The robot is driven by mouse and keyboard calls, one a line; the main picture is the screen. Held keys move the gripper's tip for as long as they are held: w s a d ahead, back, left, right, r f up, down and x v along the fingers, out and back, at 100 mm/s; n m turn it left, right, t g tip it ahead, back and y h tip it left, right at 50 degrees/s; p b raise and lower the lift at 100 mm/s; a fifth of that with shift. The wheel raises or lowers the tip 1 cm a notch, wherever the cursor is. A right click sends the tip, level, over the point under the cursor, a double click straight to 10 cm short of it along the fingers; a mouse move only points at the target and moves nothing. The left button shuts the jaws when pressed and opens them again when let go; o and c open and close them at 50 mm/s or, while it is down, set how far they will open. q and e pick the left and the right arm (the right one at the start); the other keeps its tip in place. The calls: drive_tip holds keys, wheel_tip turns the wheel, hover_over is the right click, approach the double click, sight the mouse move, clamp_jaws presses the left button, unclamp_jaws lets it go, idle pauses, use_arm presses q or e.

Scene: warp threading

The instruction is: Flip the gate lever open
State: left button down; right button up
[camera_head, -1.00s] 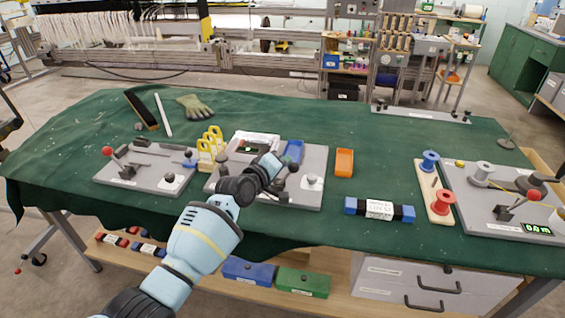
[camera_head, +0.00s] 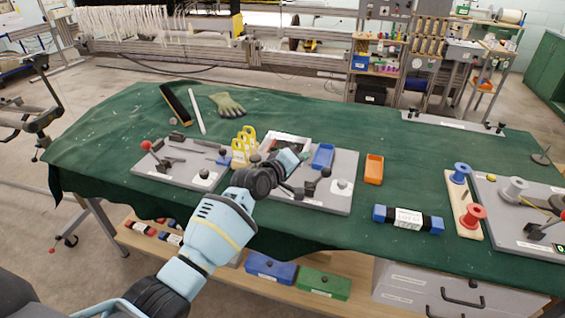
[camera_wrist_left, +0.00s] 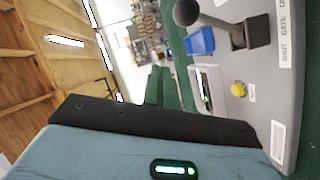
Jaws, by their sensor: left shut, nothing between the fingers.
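The gate lever shows in the left wrist view as a dark round knob (camera_wrist_left: 188,12) on a rod, leaning from a black bracket (camera_wrist_left: 248,33) beside a label reading "SHUT GATE". In the head view the lever (camera_head: 311,187) is small and dark on the middle grey plate (camera_head: 330,203). My left gripper (camera_head: 302,155) is above that plate, left of the blue tray and just behind the lever, partly hidden by its own wrist. It is shut and empty. Whether it touches the lever cannot be told. My right gripper is out of view.
A blue tray (camera_head: 322,157) and yellow upright loops (camera_head: 243,147) flank the gripper. Another grey plate with a red-knobbed lever (camera_head: 146,145) lies left. An orange bin (camera_head: 374,169) and spools (camera_head: 472,214) stand right. The green tabletop (camera_head: 400,145) behind is mostly clear.

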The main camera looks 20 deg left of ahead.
use_arm(q)
drive_tip(key=d+r+p+v, duration=0.1)
drive_tip(key=v, duration=0.6)
drive_tip(key=shift+s, duration=0.25)
drive_tip(key=shift+a+f, duration=0.1)
drive_tip(key=shift+f, duration=0.05)
drive_tip(key=s+a+f+m+g+y, duration=0.2)
drive_tip(key=s+f+m+y, duration=0.15)
drive_tip(key=s+f, duration=1.55)
drive_tip(key=s+a+f+m+g, duration=0.1)
drive_tip(key=s+f+m, duration=0.2)
drive_tip(key=s, duration=0.9)
drive_tip(key=s+a+f+m+g, duration=0.1)
drive_tip(key=s+f, duration=0.5)
drive_tip(key=s, duration=0.7)
drive_tip(key=shift+s+a+f+m+g+y, duration=0.25)
drive_tip(key=shift+m+g+y, duration=0.3)
drive_tip(key=shift+m, duration=0.7)
